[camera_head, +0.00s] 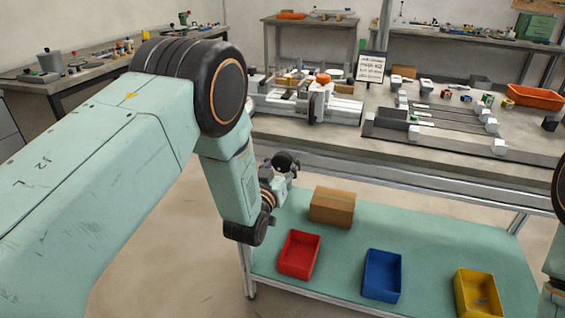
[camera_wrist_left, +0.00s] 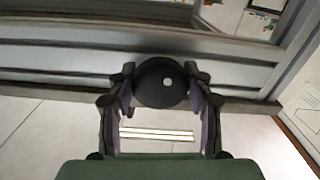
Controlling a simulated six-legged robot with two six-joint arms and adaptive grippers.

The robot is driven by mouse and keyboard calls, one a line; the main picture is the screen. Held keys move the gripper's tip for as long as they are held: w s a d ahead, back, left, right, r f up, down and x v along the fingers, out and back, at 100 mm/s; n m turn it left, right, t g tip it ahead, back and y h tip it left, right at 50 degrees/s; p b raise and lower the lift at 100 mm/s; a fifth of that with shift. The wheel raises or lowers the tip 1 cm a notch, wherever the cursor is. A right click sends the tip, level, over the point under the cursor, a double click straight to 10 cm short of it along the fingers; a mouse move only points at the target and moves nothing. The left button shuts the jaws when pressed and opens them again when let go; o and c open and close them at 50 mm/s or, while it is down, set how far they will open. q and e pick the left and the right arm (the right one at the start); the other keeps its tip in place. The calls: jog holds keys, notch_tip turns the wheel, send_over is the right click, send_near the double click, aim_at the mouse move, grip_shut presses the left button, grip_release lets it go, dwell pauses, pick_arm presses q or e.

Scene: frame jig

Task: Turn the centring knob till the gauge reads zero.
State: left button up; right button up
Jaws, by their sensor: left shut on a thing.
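A round black knob with a pale dot at its centre (camera_wrist_left: 160,84) sits between the fingers of my left gripper (camera_wrist_left: 160,100) in the left wrist view. The left gripper is shut on it, one finger at each side. In the head view, the left gripper (camera_head: 284,167) is at the bench's front side, with the dark round knob (camera_head: 288,160) at its tip. How the knob is mounted is hidden. I cannot make out a gauge or its reading in either view. My right gripper is out of view.
The grey bench (camera_head: 400,155) carries a white jig (camera_head: 345,108), a rail frame (camera_head: 435,125), a sign (camera_head: 370,67) and an orange bin (camera_head: 535,97). Below, a green-topped table (camera_head: 430,235) holds a cardboard box (camera_head: 332,207) and red (camera_head: 299,254), blue (camera_head: 382,275) and yellow (camera_head: 478,293) bins.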

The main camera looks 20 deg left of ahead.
pick_arm(q)
jog(key=n+p, duration=0.2)
jog(key=n, duration=0.4)
dwell(0.3)
jog(key=shift+n, duration=0.3)
jog(key=o, duration=1.1)
jog(key=s, duration=1.2)
jog(key=shift+a, duration=0.15)
